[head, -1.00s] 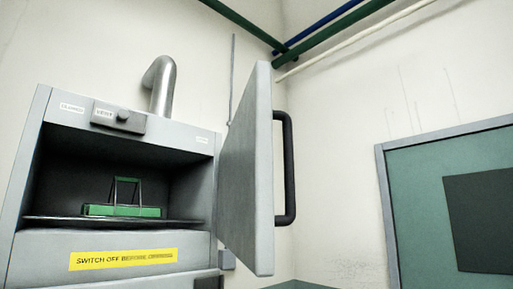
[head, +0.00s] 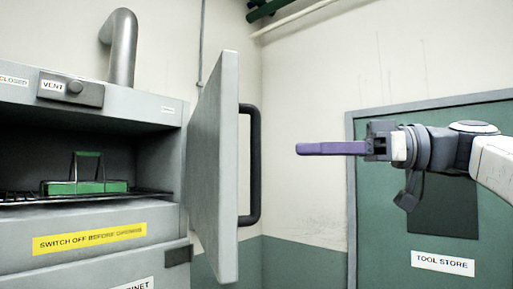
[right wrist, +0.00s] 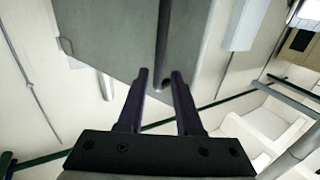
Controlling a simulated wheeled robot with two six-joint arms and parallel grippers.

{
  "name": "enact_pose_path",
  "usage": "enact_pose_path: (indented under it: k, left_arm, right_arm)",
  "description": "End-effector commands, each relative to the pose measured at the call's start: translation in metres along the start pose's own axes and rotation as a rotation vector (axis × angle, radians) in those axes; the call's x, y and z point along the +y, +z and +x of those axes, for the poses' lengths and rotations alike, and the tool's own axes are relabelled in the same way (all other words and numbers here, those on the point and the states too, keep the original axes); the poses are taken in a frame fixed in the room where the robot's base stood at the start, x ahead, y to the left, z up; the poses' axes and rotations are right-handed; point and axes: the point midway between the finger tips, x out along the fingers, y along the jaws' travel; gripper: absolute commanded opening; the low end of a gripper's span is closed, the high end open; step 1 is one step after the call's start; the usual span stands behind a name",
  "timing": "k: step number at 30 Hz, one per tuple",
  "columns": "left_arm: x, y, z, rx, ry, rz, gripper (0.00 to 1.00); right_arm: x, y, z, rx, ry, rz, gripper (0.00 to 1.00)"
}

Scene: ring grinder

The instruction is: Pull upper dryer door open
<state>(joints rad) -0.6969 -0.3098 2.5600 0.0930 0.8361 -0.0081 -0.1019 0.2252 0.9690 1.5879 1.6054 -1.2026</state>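The upper dryer door (head: 213,165) is a grey panel standing swung open at the right side of the dryer (head: 100,215). Its black bar handle (head: 254,165) is on the door's right face. My right gripper (head: 300,149) has purple fingers pointing left at the handle, with a gap between them and it in the head view. In the right wrist view the two fingers (right wrist: 160,75) are apart. A dark bar, apparently the handle (right wrist: 163,45), shows beyond and between the tips, against the grey door (right wrist: 110,35). My left gripper is not in view.
Inside the dryer chamber a green carrier with a handle (head: 88,187) stands on a rack. A metal vent pipe (head: 123,50) rises from the top. A green tool store door (head: 385,250) is behind my right arm. Free space lies between the dryer door and that wall.

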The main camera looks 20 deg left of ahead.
Motion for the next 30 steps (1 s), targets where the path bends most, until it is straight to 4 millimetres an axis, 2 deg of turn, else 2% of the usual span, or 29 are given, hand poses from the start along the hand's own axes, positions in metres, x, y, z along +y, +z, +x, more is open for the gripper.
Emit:
enact_pose_path:
  k: [9, 15, 20, 27, 28, 30]
  left_arm:
    - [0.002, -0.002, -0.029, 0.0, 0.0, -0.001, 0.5]
    - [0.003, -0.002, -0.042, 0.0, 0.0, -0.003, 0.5]
    - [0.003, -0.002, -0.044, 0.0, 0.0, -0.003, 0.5]
    - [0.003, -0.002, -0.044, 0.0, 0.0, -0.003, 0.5]
    - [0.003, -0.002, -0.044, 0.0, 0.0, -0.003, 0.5]
    - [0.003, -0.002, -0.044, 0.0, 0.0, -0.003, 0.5]
  right_arm:
    - [-0.001, -0.004, 0.06, -0.003, -0.004, 0.006, 0.35]
    - [-0.001, -0.002, 0.087, -0.002, -0.002, 0.006, 0.35]
    - [0.0, 0.0, 0.096, -0.003, 0.0, 0.005, 0.35]
    - [0.0, 0.001, 0.096, -0.003, 0.002, 0.005, 0.35]
    - [0.0, 0.001, 0.096, -0.003, 0.002, 0.005, 0.31]
    - [0.0, 0.001, 0.096, -0.003, 0.002, 0.005, 0.04]
